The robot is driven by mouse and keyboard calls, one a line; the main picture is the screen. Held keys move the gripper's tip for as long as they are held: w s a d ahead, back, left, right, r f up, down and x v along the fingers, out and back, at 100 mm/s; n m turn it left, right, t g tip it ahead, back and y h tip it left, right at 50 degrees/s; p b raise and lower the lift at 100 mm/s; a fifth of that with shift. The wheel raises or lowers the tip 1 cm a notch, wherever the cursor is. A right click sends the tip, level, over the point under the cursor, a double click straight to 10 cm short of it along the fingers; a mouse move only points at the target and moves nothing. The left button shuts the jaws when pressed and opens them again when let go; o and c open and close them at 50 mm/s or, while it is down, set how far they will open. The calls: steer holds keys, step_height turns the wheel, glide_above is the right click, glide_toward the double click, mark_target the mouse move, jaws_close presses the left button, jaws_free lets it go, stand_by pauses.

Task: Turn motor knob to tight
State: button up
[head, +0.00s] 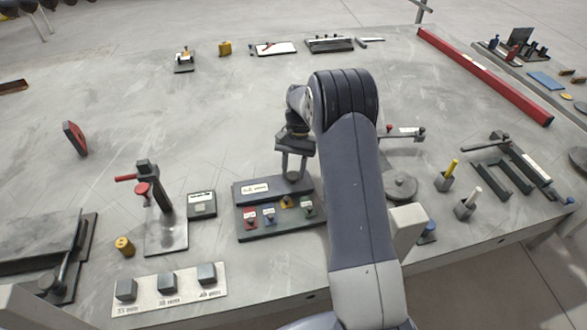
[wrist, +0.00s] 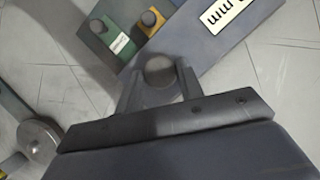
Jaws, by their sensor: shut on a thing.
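My gripper (head: 293,170) reaches down to the right part of a dark panel (head: 240,201) near the table's front. In the wrist view, my gripper's two fingers (wrist: 159,88) are shut on a round grey-brown knob (wrist: 160,70), one finger on each side. The knob sits on the panel's blue-grey strip, which also bears a white label (wrist: 226,12); the label's lettering is only partly visible. Which way the knob is turned cannot be told. In front of it stand small knobs on red (head: 250,218), blue (head: 269,216), yellow (head: 287,202) and green (head: 308,209) tiles.
A small grey box (head: 201,204) and a red-handled stand (head: 164,225) are left of the panel. A plate with grey cubes (head: 168,291) lies at the front. A round grey disc (head: 400,187) is right of my arm. The table's middle left is mostly clear.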

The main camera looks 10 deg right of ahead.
steer(key=o, duration=1)
steer(key=v, duration=1)
steer(key=shift+w+r+b, duration=0.2)
steer(key=shift+r+b, duration=0.1)
steer(key=shift+r, duration=0.05)
steer(key=shift+f, duration=0.1)
steer(key=x, duration=1)
steer(key=shift+s+f+p, duration=0.2)
steer(key=shift+f+p, duration=0.05)
steer(key=shift+p, duration=0.05)
